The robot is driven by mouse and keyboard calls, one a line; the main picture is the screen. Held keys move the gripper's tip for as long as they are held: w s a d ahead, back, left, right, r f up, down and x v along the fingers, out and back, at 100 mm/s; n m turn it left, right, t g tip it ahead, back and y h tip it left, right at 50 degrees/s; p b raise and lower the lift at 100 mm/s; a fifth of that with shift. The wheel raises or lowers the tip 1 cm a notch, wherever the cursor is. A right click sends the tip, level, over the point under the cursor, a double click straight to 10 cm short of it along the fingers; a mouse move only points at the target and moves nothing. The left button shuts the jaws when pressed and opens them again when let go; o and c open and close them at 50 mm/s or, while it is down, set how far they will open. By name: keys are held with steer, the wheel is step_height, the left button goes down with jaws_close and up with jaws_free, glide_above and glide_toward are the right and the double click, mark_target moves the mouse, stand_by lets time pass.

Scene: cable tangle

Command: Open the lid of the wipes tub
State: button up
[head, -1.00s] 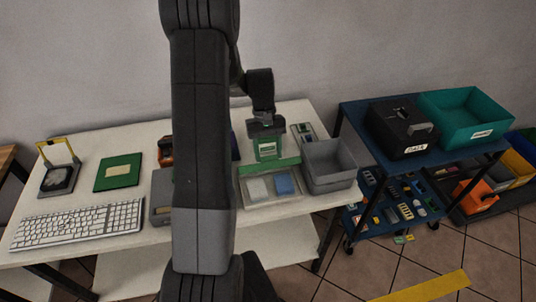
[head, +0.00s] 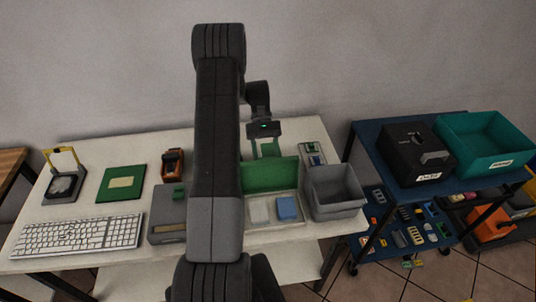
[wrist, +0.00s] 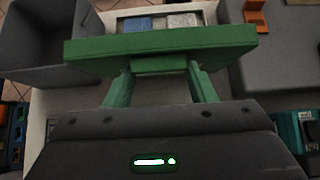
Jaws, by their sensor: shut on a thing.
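The wipes tub (head: 286,224) is a low, pale tray on the white table, with a white block and a blue block (head: 288,208) showing inside. Its green lid (head: 270,176) is raised and tilted up at the tub's back edge. My gripper (head: 266,147) is behind the lid, with its green fingers pointing down. In the wrist view my gripper (wrist: 160,80) has its fingers on either side of a small tab (wrist: 160,66) on the green lid (wrist: 160,46). It is shut on the lid. The blocks show beyond the lid's edge there.
A grey bin (head: 336,194) stands close to the tub's right. A grey box (head: 168,228) and an orange item (head: 172,163) are to the left, partly behind my arm. A keyboard (head: 76,235) and green board (head: 122,183) lie farther left. A blue cart (head: 390,178) is at right.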

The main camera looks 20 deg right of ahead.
steer(key=shift+f, duration=0.4)
steer(key=o, duration=1.4)
steer(key=shift+r, duration=0.1)
steer(key=v, duration=0.6)
steer(key=shift+w+b, duration=0.15)
steer(key=shift+b, duration=0.2)
steer(key=shift+w+d+r, duration=0.2)
steer(key=shift+w+r, duration=0.2)
steer(key=shift+w, duration=0.15)
steer(key=shift+c, duration=0.5)
